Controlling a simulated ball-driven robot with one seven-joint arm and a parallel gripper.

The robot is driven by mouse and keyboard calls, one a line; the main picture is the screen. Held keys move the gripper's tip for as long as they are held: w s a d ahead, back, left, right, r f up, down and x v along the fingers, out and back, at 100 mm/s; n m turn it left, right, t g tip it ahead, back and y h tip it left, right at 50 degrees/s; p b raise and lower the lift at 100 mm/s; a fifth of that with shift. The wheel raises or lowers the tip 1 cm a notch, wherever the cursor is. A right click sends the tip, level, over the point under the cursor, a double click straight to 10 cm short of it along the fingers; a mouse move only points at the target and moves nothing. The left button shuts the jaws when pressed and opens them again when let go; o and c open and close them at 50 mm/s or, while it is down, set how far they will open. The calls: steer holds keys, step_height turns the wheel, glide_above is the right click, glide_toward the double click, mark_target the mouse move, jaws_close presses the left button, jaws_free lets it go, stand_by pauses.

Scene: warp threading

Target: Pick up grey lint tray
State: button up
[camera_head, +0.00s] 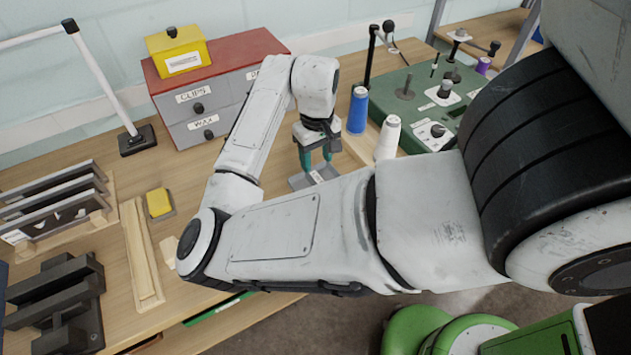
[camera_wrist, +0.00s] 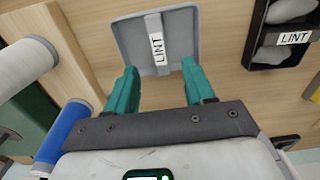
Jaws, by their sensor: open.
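The grey lint tray (camera_wrist: 186,40) is a shallow square tray with a LINT label on a strip across its middle, seen in the wrist view. It also shows in the head view (camera_head: 299,182) on the wooden bench, partly hidden behind my arm. My gripper (camera_wrist: 160,68) has two teal fingers, spread apart with nothing held between them. In the wrist view the fingertips reach the tray's near edge, one on each side of the label strip. In the head view my gripper (camera_head: 316,162) points down just over the tray; contact cannot be told.
A black bin (camera_wrist: 259,50) holding grey lumps, also labelled LINT, is right of the tray in the wrist view. Blue (camera_head: 357,111) and white (camera_head: 388,138) thread spools stand close by on the right. A drawer cabinet (camera_head: 171,104) with a yellow box (camera_head: 178,52) stands behind.

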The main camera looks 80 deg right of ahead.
mark_target(317, 178)
step_height(317, 178, down, 8)
steer(key=shift+s+f+p, duration=0.1)
steer(key=shift+f+p, duration=0.05)
steer(key=shift+p, duration=0.55)
steer(key=shift+c, duration=0.2)
jaws_close()
